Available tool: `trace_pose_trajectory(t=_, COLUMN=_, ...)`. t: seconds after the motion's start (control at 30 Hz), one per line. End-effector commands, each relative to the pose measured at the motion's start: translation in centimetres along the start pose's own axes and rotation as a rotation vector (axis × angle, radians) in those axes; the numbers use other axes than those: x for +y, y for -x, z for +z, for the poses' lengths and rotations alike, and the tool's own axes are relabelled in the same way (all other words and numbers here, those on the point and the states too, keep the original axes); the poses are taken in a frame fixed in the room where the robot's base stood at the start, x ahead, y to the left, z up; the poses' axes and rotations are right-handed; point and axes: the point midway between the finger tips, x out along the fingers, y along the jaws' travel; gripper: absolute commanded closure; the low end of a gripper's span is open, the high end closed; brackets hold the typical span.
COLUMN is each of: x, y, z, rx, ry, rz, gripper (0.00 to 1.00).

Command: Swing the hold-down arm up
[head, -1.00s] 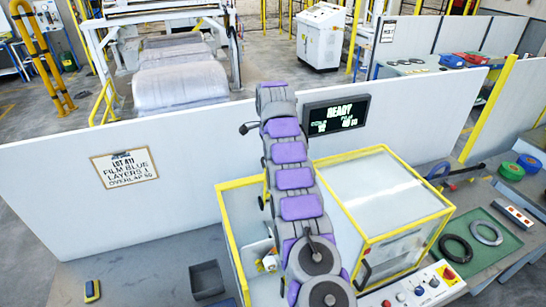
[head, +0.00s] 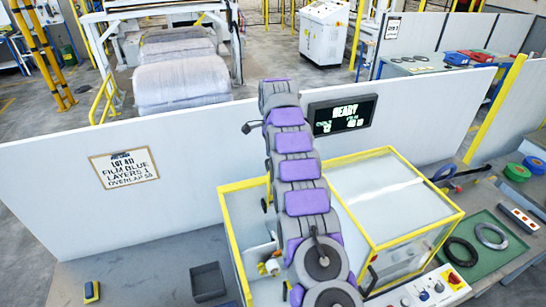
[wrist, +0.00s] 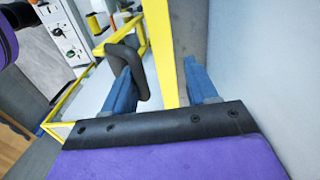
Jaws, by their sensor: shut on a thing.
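My gripper (wrist: 160,85) shows in the wrist view as two blue fingers set apart. A dark looped handle (wrist: 142,72) lies against the inner side of the left finger, and that finger seems to pass through the loop. A yellow frame post (wrist: 157,40) shows between the fingers; contact with the right finger is unclear. In the head view my arm hides the gripper. The yellow-framed machine (head: 225,215) stands behind my arm, with a small white and orange part (head: 270,267) inside it. I cannot make out the hold-down arm for certain.
A white partition (head: 60,205) stands behind the machine, with a READY display (head: 340,115). A clear-panelled cover (head: 385,200) and a control panel (head: 430,293) are at right. A dark bin (head: 207,282) sits on the bench at left.

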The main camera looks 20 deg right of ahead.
Motion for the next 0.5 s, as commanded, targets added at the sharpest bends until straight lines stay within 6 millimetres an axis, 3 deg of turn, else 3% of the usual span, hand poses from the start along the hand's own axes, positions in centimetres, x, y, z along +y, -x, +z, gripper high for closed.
trace_pose_trajectory(t=0.5, x=0.1, y=6.2, z=0.2, rx=0.001, ry=0.003, rz=-0.008, gripper=0.62)
